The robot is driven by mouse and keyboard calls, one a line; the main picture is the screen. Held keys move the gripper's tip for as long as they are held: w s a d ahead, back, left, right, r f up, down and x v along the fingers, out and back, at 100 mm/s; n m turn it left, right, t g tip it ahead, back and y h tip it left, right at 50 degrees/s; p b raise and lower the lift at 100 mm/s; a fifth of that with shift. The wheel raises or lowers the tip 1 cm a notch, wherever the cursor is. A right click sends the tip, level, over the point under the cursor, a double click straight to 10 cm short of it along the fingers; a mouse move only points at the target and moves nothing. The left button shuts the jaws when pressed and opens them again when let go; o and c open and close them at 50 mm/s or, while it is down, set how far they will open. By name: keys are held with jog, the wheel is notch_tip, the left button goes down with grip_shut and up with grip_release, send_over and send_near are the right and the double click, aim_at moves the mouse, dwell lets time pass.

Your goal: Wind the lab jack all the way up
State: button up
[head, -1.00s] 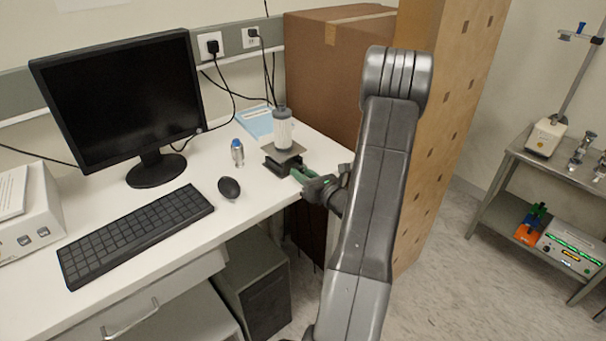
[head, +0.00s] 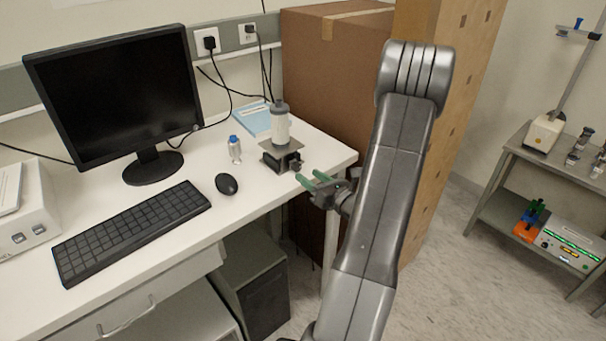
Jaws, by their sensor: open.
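The lab jack (head: 270,158) stands on the white desk near its right end, a dark low body under a flat grey top plate. A white and grey cylinder (head: 281,128) stands upright on the plate. The jack's dark knob (head: 296,166) shows on its right side, facing my gripper. My gripper (head: 310,180), with green fingertips, is open and empty at the desk's right front edge. The fingertips are a little right of and below the knob, apart from it. How far apart in depth I cannot tell.
A small blue-capped bottle (head: 235,150) stands left of the jack, with a mouse (head: 227,184) and keyboard (head: 130,232) further left. A monitor (head: 115,95) stands behind them. A large cardboard box (head: 335,75) rises beyond the desk's right end.

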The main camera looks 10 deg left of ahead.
aim_at(299, 169)
jog(key=b+v, duration=0.1)
jog(key=v, duration=0.8)
jog(key=shift+r, duration=0.1)
jog(key=w+a+n+p, duration=0.1)
jog(key=w+a+p, duration=0.1)
jog(key=a+p, duration=0.1)
jog(key=w+a+n+p, duration=0.2)
jog(key=w+a+p, duration=0.1)
jog(key=a, duration=0.1)
jog(key=w+a+n+p, duration=0.1)
jog(key=w+a+p, duration=0.2)
jog(key=shift+a+n+p, duration=0.2)
jog(key=shift+n+p, duration=0.1)
jog(key=shift+p, duration=0.05)
dwell(0.3)
jog(key=shift+f, duration=0.2)
jog(key=c, duration=1)
